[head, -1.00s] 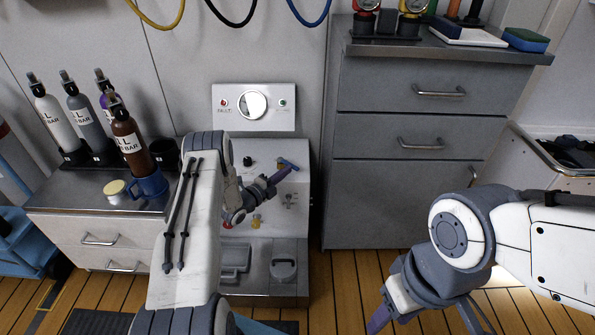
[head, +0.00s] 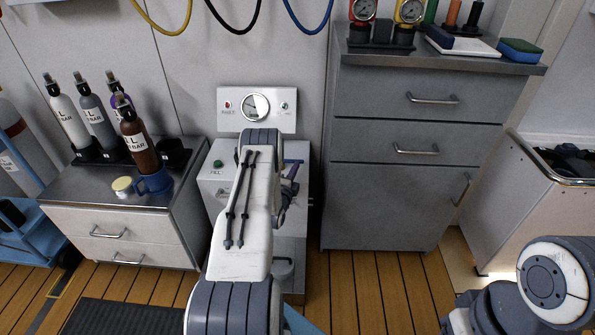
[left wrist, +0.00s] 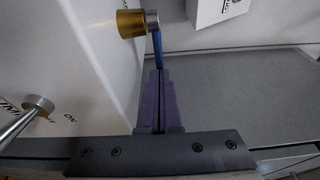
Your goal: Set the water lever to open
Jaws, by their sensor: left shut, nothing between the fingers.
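The water lever has a blue handle (left wrist: 157,48) and a brass-coloured hub (left wrist: 131,23) on the white panel face in the left wrist view. The handle points down from the hub toward my fingertips. My left gripper (left wrist: 160,72) is shut with its purple fingers together, at the lower end of the handle; I cannot tell whether they touch it. In the head view, my left gripper (head: 291,172) is mostly hidden behind my own arm, which also covers much of the fill panel (head: 215,180). My right arm shows at the lower right, with its fingers out of frame.
A metal toggle switch (left wrist: 38,103) sticks out of the panel in the left wrist view. A round gauge (head: 255,107) stands above the panel. A grey drawer cabinet (head: 385,205) is to the right. A low cabinet (head: 125,222) with bottles is to the left.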

